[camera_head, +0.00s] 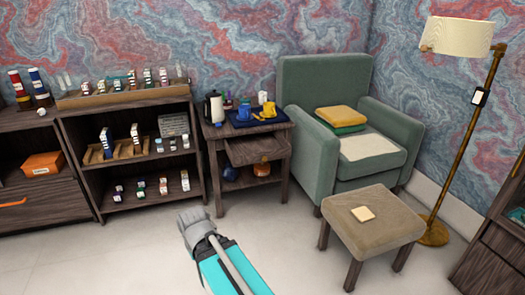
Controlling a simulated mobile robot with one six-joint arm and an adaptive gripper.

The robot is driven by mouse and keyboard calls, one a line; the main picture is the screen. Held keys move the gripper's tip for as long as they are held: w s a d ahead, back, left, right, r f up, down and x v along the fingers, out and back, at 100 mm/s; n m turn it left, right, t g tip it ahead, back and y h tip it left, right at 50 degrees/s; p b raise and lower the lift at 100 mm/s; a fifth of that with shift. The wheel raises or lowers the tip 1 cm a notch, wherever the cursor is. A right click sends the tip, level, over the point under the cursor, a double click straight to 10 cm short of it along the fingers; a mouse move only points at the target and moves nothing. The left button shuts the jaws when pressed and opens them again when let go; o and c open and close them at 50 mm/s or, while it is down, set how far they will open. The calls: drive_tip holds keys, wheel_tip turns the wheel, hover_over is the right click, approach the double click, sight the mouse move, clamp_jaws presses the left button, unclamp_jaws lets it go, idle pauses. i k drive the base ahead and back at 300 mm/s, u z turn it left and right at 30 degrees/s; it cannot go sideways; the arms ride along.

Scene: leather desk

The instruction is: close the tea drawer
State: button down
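A small dark wooden side table (214,133) stands between the shelf unit and the armchair. Under its top, a drawer (257,150) appears pulled out toward the front; I take it to be the tea drawer. What it holds is too small to make out. My gripper (189,218) is in front of the table, low and to the left of the drawer, apart from it. Its fingers point away from me, and their gap is not clear. I see nothing held in it.
A tray (240,123) with yellow cups and a kettle (214,108) stand on the table. A shelf unit (165,97) with small boxes is to the left. A green armchair (323,80) and footstool (372,236) are to the right. The floor before the table is clear.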

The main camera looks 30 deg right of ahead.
sight(250, 149)
drive_tip(key=i, duration=0.9)
drive_tip(key=z, duration=0.05)
